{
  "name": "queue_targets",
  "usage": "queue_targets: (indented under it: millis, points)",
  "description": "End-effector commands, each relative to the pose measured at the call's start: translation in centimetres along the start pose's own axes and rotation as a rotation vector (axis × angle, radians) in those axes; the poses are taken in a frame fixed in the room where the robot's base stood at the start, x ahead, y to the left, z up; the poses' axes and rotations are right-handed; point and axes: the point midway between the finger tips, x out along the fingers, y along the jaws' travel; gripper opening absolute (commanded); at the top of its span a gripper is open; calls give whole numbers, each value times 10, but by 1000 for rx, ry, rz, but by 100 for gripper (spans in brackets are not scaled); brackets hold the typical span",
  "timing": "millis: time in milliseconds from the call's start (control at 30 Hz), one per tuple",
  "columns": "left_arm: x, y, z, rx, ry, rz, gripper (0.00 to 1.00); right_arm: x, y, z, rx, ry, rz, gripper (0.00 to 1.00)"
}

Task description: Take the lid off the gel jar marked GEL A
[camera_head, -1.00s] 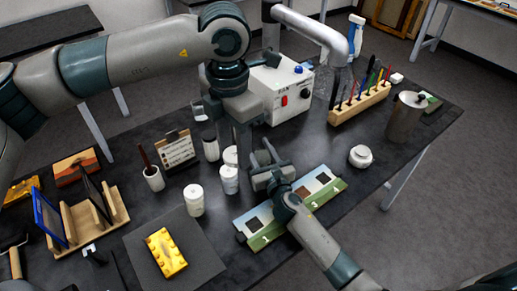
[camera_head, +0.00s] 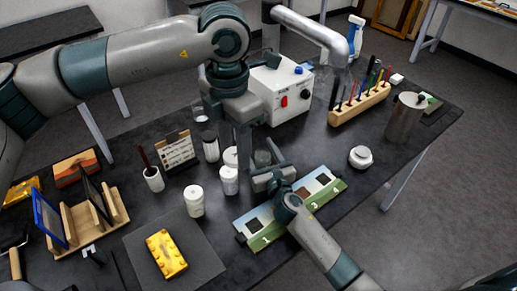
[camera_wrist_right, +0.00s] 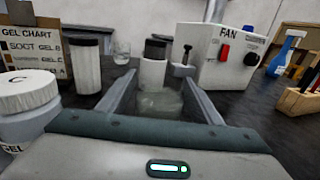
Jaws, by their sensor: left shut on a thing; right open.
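My left gripper (camera_head: 243,172) hangs down at mid-table and is shut; what it holds is hidden behind its fingers in the head view. My right gripper (camera_head: 265,156) is beside it on the right, above the slide strip. In the right wrist view my right gripper (camera_wrist_right: 158,104) is open, with a translucent jar-like body (camera_wrist_right: 160,101) between or just beyond its fingers. No GEL A label is readable.
A white FAN box (camera_head: 283,92) stands behind the grippers. A strip with dark squares (camera_head: 262,226) lies in front. A small white pot (camera_head: 360,157), a metal can (camera_head: 404,118) and a pen rack (camera_head: 360,103) are to the right. A gel chart (camera_head: 179,150) stands left.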

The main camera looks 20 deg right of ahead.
Motion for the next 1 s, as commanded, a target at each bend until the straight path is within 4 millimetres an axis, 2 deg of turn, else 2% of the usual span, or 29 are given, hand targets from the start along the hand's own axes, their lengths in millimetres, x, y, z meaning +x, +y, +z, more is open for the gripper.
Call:
queue_targets:
  millis: [167, 600, 800, 1000]
  points:
    - [4, 0, 0, 0, 0, 0, 13, -22, 0, -3, -2, 2, 1, 59]
    - [17, 0, 0, 0, 0, 0, 13, -97, 0, -3, 0, 2, 1, 59]
    - [20, 0, 0, 0, 0, 0, 13, -115, 0, -2, -1, 2, 1, 59]
    - [20, 0, 0, 0, 0, 0, 13, -118, 0, -1, -1, 1, 0, 59]
